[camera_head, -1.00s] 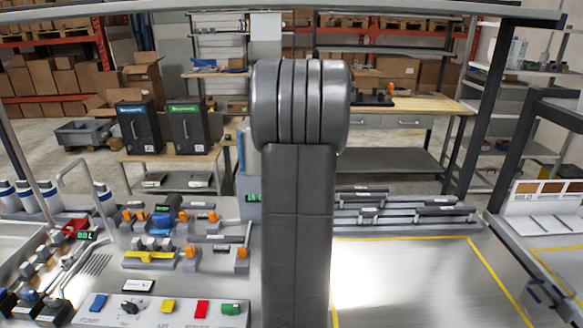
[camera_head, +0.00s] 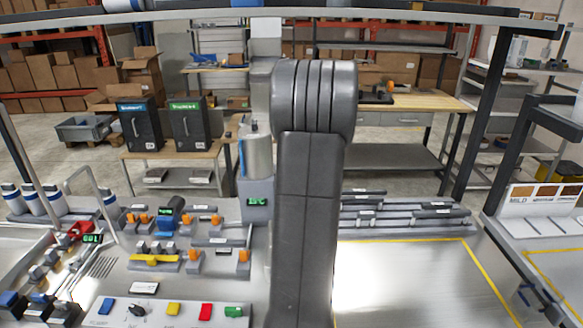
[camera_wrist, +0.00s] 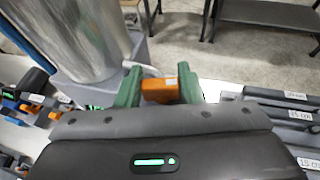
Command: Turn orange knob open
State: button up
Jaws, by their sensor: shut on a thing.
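An orange knob (camera_wrist: 159,90) shows in the wrist view, between the two green fingers of my gripper (camera_wrist: 160,87). The fingers are shut on its two sides. A large metal cylinder (camera_wrist: 80,35) stands just left of the knob, above a grey body. In the head view, the same metal cylinder (camera_head: 257,157) shows beside my arm, above a grey base with a green display (camera_head: 257,202). My arm hides the held knob and my gripper there. The wrist view does not show clearly how far the knob is turned.
Several small fixtures with orange parts (camera_head: 244,256) stand on the bench left of my arm. Grey rails (camera_head: 400,215) lie to the right, behind a clear yellow-outlined area (camera_head: 410,275). A front panel (camera_head: 150,315) carries coloured switches.

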jog(key=o, duration=1)
jog(key=b+v, duration=0.1)
jog(key=v, duration=1.3)
